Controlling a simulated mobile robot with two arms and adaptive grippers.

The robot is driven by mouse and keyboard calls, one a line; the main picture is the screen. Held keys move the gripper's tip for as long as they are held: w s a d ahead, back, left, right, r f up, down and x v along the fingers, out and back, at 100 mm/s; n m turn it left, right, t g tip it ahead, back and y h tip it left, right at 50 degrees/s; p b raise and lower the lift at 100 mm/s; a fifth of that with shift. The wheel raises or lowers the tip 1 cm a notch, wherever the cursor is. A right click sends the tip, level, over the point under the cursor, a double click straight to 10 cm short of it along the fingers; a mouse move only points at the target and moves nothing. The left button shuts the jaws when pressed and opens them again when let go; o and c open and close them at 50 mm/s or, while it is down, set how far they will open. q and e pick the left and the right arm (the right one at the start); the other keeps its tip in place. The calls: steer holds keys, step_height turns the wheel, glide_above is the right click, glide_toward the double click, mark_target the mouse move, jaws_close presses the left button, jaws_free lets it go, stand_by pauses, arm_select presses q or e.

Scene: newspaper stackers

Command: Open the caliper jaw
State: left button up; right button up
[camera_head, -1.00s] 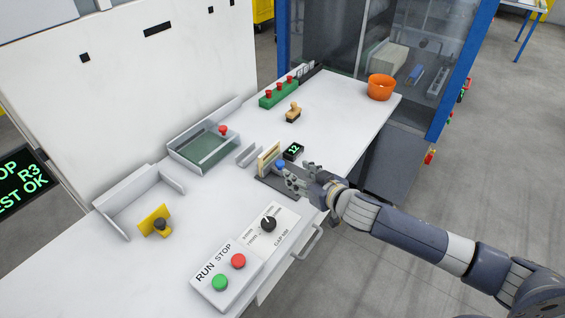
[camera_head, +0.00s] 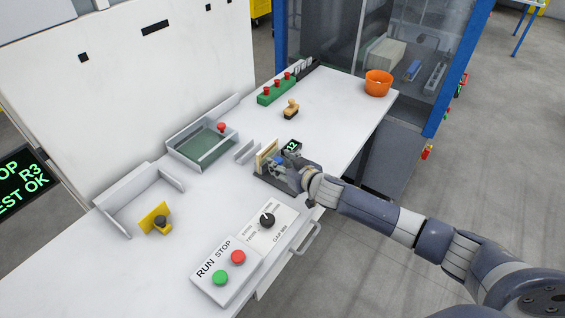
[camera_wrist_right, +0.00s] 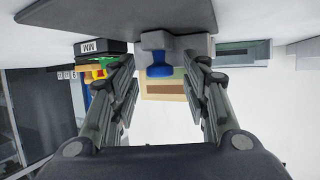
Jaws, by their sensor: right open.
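The caliper stands near the front edge of the white table, with a dark base (camera_head: 262,176), an upright beige plate (camera_head: 267,153) and a small display reading 12 (camera_head: 291,146). In the right wrist view its blue knob (camera_wrist_right: 158,69) on a grey jaw block (camera_wrist_right: 155,41) lies between my open right fingers, with the beige plate (camera_wrist_right: 174,88) beyond. I see a gap on both sides of the knob. My right gripper (camera_head: 279,165) partly hides the caliper in the head view. My left gripper is not in view.
A RUN/STOP button box (camera_head: 222,270) and a dial panel (camera_head: 263,224) lie left of my right arm. A grey-walled tray (camera_head: 203,152), a stamp (camera_head: 290,109) and an orange bowl (camera_head: 378,83) stand farther off. The table is clear before the bowl.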

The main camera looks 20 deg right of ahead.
steer(key=c, duration=0.4)
jaws_close()
steer(key=shift+s+d+p, duration=0.45)
steer(key=shift+s+d, duration=0.6)
steer(key=shift+s, duration=0.25)
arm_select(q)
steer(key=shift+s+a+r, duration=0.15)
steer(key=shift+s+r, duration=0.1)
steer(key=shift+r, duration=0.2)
arm_select(e)
steer(key=shift+o, duration=2)
jaws_free()
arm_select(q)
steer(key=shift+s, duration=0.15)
arm_select(e)
steer(key=v, duration=1.2)
